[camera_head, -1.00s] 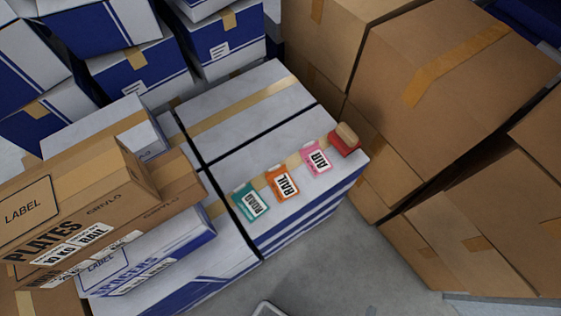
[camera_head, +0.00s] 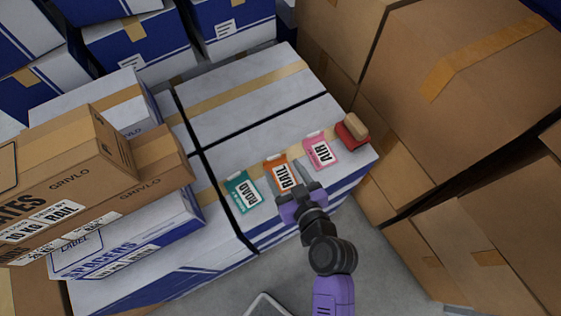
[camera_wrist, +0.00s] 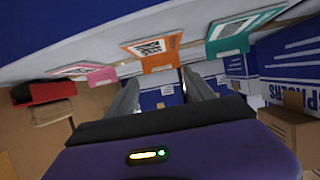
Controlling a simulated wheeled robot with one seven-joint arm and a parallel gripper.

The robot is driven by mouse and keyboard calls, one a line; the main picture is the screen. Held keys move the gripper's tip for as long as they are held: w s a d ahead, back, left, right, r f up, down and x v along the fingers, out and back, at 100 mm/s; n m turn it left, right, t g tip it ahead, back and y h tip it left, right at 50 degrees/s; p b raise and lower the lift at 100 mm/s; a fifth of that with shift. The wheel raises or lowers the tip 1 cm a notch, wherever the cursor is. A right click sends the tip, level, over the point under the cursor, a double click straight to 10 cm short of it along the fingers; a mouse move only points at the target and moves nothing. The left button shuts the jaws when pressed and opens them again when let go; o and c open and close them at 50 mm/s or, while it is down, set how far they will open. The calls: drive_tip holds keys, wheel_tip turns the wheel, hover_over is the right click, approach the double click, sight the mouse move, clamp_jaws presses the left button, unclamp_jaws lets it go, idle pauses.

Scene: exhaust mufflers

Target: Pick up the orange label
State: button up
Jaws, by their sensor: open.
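The orange label (camera_head: 279,170), marked RAIL, lies on top of a white-and-blue box (camera_head: 320,118), between the teal ROAD label (camera_head: 241,192) and the pink AIR label (camera_head: 321,151). My gripper (camera_head: 285,180) is open and empty, at the near edge of the orange label, and hides part of it in the head view. In the wrist view the orange label (camera_wrist: 155,52) is ahead of the two fingers (camera_wrist: 152,90), near their tips. I cannot tell whether the fingers touch it.
A red block with a tan top (camera_head: 353,129) stands right of the pink label. Stacked brown cartons (camera_head: 150,165) rise at the left, and tall brown boxes (camera_head: 470,70) stand at the right. Grey floor (camera_head: 380,265) is open in front.

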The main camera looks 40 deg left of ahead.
sight(274, 161)
drive_tip(key=shift+p+x, duration=0.5)
drive_tip(key=shift+x, duration=3.15)
drive_tip(key=shift+s+a, duration=0.1)
clamp_jaws()
